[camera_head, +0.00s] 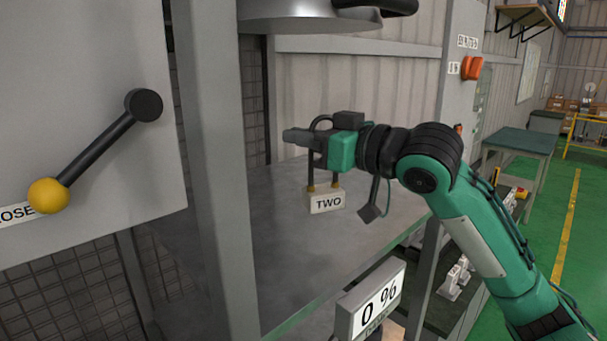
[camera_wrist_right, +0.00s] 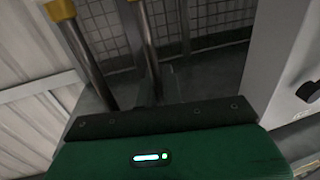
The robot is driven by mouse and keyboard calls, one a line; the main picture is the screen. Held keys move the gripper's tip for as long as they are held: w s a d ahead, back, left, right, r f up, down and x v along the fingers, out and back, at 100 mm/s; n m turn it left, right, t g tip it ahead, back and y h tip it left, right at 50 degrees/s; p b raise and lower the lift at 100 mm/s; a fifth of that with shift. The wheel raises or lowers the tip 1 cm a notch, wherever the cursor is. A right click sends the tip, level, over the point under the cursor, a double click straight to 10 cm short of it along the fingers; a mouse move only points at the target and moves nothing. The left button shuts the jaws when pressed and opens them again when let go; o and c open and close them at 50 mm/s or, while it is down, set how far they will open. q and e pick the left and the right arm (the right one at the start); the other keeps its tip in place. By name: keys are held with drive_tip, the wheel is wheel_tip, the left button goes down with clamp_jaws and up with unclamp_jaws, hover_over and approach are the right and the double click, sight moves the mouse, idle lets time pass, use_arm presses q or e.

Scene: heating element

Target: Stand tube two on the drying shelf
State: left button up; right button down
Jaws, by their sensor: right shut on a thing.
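Tube two (camera_head: 311,170) is a dark U-shaped tube with yellow ends and a white block marked TWO at its foot. It is upright, bend at the top. My right gripper (camera_head: 300,138) is shut on its upper part from the right. In the right wrist view two metal legs of the tube (camera_wrist_right: 84,60) with yellow ends rise beyond my gripper's dark edge; the fingertips are hidden there. A grey shelf surface (camera_head: 285,245) lies under the tube; I cannot tell whether the block touches it. My left gripper is not in view.
A grey post (camera_head: 215,170) and a panel with a yellow-knobbed lever (camera_head: 90,150) stand at the left. A metal hood (camera_head: 300,14) hangs above. A sign reading 0 % (camera_head: 378,300) is at the shelf's front edge. The shelf around the tube is clear.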

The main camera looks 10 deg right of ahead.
drive_tip(key=f, duration=0.2)
drive_tip(key=f+p, duration=0.1)
drive_tip(key=f, duration=0.2)
drive_tip(key=shift+w+a+f, duration=0.15)
drive_tip(key=shift+a+f, duration=0.05)
drive_tip(key=shift+f, duration=0.25)
drive_tip(key=c, duration=1.6)
unclamp_jaws()
drive_tip(key=shift+o, duration=0.2)
drive_tip(key=b+v, duration=0.4)
drive_tip(key=v, duration=0.8)
